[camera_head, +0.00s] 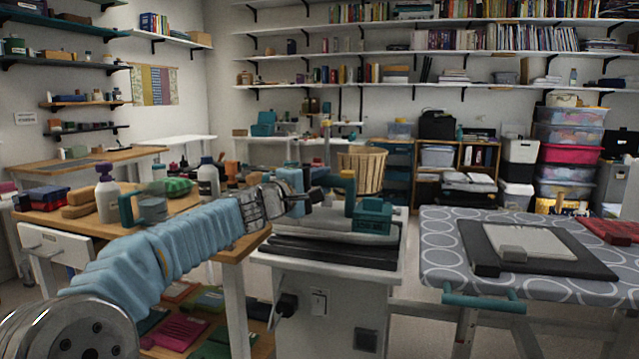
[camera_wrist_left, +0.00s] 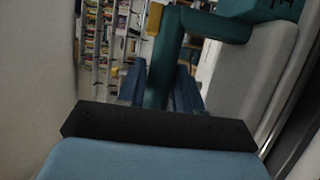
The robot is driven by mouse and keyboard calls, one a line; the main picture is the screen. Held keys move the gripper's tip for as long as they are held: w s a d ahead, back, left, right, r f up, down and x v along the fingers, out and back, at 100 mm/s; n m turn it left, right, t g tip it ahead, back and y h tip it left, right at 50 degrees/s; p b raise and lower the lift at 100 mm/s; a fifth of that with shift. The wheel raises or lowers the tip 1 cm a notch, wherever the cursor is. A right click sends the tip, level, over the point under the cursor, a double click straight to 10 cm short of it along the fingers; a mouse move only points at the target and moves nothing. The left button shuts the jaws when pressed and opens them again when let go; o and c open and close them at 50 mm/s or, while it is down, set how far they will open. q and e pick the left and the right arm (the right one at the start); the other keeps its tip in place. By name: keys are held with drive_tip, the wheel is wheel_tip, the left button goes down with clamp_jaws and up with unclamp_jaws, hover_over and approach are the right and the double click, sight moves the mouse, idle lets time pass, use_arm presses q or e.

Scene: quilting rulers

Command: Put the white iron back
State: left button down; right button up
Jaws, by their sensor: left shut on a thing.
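No thing shows clearly as a white iron. My left gripper (camera_head: 336,183) reaches over a white cabinet and is shut on the teal upright handle (camera_head: 349,196) of a pale machine (camera_head: 338,226). The machine has a teal block (camera_head: 374,214) and rests on the cabinet top. In the left wrist view the blue fingers (camera_wrist_left: 160,88) stand either side of the teal handle (camera_wrist_left: 164,60), with a yellow piece (camera_wrist_left: 155,18) near its top. A pale grey plate (camera_head: 530,241) lies on a black pad on the ironing board at right. My right gripper is not in view.
The white cabinet (camera_head: 318,310) stands between a wooden table (camera_head: 82,226) with bottles and boxes and the patterned ironing board (camera_head: 440,240). A teal bar (camera_head: 484,302) sticks out at the board's front. A wooden basket (camera_head: 364,170) stands behind the machine.

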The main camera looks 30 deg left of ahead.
use_arm(q)
drive_tip(key=shift+f+b, duration=0.25)
drive_tip(key=shift+b, duration=0.2)
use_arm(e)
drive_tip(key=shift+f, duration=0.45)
use_arm(q)
drive_tip(key=c, duration=0.8)
unclamp_jaws()
drive_tip(key=shift+r, duration=0.1)
drive_tip(key=shift+o, duration=0.6)
drive_tip(key=shift+f, duration=0.3)
drive_tip(key=shift+s, duration=0.15)
drive_tip(key=s+a+b, duration=0.2)
drive_tip(key=s, duration=1.1)
drive_tip(key=shift+s+f+b, duration=0.15)
drive_tip(key=shift+s+b, duration=0.05)
drive_tip(key=shift+b, duration=0.15)
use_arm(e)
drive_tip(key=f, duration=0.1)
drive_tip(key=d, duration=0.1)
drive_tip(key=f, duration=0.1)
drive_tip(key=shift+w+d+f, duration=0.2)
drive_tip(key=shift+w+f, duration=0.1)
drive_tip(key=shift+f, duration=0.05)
